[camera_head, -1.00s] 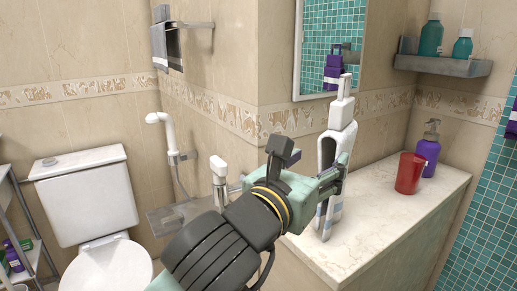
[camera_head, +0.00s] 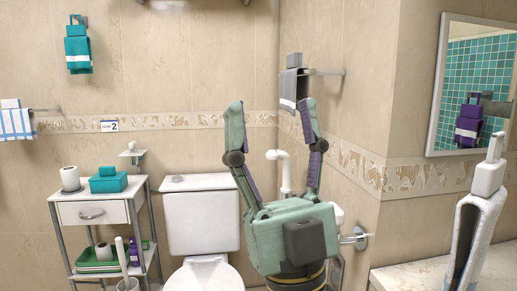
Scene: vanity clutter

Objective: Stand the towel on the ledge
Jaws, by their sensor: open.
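A white and grey folded towel (camera_head: 470,235) with a white block-shaped top is upright at the right edge of the view, at the pale stone ledge (camera_head: 400,280). Its lower end is cut off by the frame. My gripper (camera_head: 272,103) is open and empty, its two fingers pointing up and spread wide. It is in front of the toilet and wall, well to the left of this towel and apart from it. Other towels hang around the room: a grey one (camera_head: 292,90), a teal one (camera_head: 77,50) and a blue-striped one (camera_head: 16,124).
A toilet (camera_head: 201,220) stands behind my gripper on the left. A small cart (camera_head: 100,210) holds a teal box, rolls and bottles. A wall corner projects between my gripper and the ledge. A mirror (camera_head: 477,100) on the right reflects a purple towel.

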